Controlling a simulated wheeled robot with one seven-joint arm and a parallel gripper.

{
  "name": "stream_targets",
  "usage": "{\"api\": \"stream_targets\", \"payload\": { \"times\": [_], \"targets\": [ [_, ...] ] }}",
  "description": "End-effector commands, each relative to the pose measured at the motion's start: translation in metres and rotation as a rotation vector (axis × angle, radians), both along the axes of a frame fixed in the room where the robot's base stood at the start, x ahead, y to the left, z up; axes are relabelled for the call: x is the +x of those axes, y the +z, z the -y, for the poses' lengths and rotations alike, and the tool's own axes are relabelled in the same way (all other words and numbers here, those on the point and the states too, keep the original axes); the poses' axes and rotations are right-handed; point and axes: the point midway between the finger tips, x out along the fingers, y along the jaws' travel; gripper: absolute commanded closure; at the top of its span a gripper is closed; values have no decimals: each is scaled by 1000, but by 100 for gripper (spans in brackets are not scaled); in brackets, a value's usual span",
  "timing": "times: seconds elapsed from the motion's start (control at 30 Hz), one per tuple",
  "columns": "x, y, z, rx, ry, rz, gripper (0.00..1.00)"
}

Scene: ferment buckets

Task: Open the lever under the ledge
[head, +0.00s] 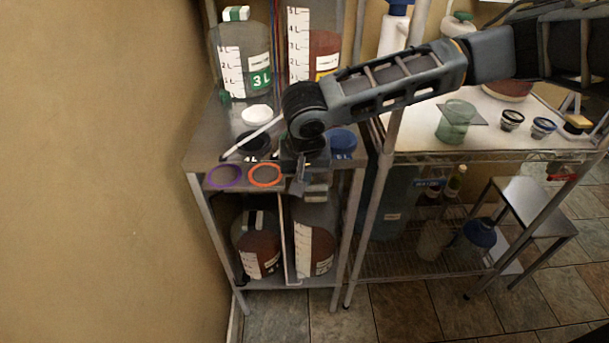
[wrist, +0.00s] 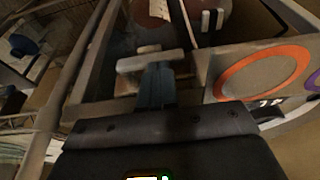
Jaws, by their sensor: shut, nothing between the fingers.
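The ledge (head: 222,163) is the grey top of a metal stand; its front carries a purple ring (head: 225,175) and an orange ring (head: 265,175). The orange ring (wrist: 262,72) is large at right in the wrist view. My gripper (head: 300,184) is at the ledge's front edge, right of the orange ring. In the wrist view its fingers (wrist: 156,84) are together and empty. A pale grey bar-shaped part (head: 316,193) is just beside the fingertips, and pale bars (wrist: 150,60) show at their ends in the wrist view; it may be the lever. Contact cannot be told.
Below the ledge stand two marked jugs with brown liquid (head: 258,250) (head: 314,248), with a white upright strip between them. A green-labelled jug (head: 240,65) and a white bowl (head: 257,113) stand on top. A wire rack (head: 420,262) is close on the right.

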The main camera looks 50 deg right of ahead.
Motion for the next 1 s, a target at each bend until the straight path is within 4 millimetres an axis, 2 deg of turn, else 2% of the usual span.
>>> {"api": "stream_targets", "payload": {
  "times": [0.53,1.0],
  "targets": [
    [9,-18,-8,4,-4,-1,100],
    [10,-20,-8,0,-1,-1,100]
  ]
}}
